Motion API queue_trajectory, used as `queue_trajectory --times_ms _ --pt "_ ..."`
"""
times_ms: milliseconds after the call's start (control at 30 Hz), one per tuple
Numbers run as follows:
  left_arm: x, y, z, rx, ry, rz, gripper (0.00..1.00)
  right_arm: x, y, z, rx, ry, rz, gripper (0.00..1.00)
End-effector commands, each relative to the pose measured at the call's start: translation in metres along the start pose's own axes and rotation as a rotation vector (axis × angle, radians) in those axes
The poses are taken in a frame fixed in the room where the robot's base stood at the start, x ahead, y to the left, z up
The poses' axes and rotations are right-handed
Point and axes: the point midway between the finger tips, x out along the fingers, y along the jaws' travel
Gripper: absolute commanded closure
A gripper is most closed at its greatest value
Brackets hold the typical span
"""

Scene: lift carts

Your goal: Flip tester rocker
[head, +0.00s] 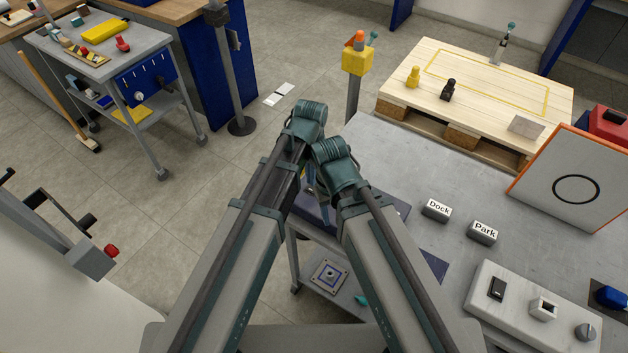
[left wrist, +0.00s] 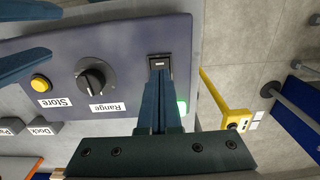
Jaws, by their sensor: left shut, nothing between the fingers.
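The tester is a dark grey-blue panel (left wrist: 120,62) that fills much of the left wrist view. Its black rocker (left wrist: 159,62) sits near the panel's right end. My left gripper (left wrist: 160,78) is shut and empty, its fingertips right at the rocker; whether they touch it I cannot tell. A green light (left wrist: 183,107) glows partly behind the fingers. A black Range knob (left wrist: 96,78) and yellow Store button (left wrist: 40,82) are also on the panel. In the head view my arms cover most of the tester (head: 437,264). Teal parts at the wrist view's left edge seem to belong to my right arm.
Dock (head: 437,210) and Park (head: 482,232) blocks stand on the grey table right of the tester. A white control box (head: 525,305) and an upright board with a circle (head: 575,185) are further right. A yellow-topped post (head: 356,60) stands beyond my arms.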

Motion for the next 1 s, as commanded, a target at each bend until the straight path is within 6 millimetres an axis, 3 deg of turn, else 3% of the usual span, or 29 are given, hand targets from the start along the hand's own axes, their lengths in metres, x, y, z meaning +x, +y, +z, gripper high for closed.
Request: queue_trajectory --times_ms 500,867,933,1000 --pt "-0.044 0.0 0.0 0.0 0.0 0.0 1.0 -0.043 0.004 0.003 0.0 0.0 0.0 0.5" --pt "-0.046 0.0 0.0 0.0 0.0 0.0 1.0 -0.045 0.004 0.003 0.0 0.0 0.0 0.5" --pt "-0.046 0.002 0.01 -0.014 -0.004 -0.004 1.0 -0.045 0.004 0.003 0.0 0.0 0.0 0.5" --pt "-0.045 0.005 0.035 -0.054 -0.013 -0.017 1.0 -0.045 0.004 0.003 0.0 0.0 0.0 0.5"
